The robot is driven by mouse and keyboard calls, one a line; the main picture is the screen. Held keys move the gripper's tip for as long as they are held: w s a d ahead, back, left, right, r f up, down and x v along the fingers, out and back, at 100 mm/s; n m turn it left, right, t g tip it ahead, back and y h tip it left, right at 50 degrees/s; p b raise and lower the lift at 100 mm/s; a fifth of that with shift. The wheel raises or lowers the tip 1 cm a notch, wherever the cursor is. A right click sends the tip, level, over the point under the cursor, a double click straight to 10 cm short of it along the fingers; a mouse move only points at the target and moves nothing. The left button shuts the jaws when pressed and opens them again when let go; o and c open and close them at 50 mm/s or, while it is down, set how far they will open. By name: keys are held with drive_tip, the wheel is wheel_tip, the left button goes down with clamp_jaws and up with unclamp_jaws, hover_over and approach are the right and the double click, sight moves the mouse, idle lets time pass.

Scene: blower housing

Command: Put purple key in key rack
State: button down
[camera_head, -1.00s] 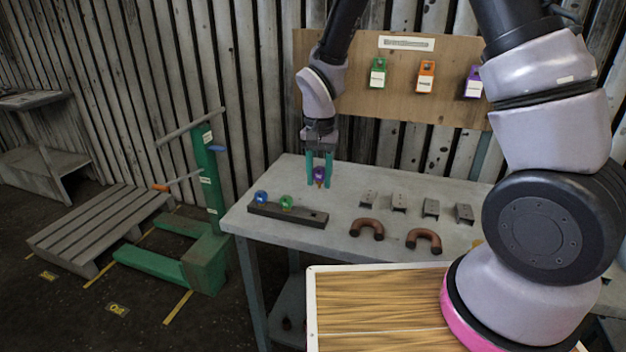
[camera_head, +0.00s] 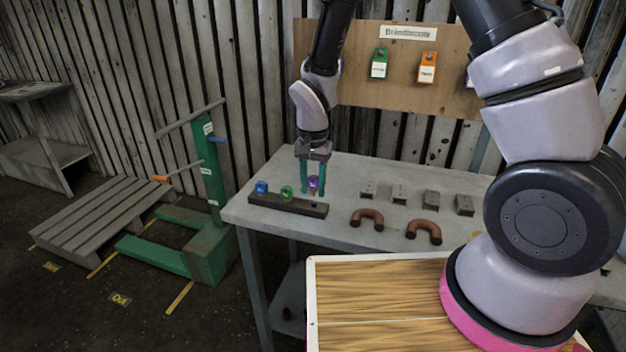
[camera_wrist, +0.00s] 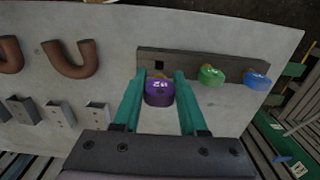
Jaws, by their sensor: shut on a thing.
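The purple key (camera_head: 314,183) is held between the teal fingers of my gripper (camera_head: 312,190), over the right end of the dark key rack (camera_head: 262,201).
The rack lies on a grey table (camera_head: 345,168). Two brown U-shaped pipes (camera_head: 368,217) and several small metal brackets (camera_head: 399,193) are to the right. A board with coloured padlock-like tags (camera_head: 379,62) hangs behind. A green jack (camera_head: 208,250) stands on the floor at left.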

drive_tip(key=shift+f, duration=2.05)
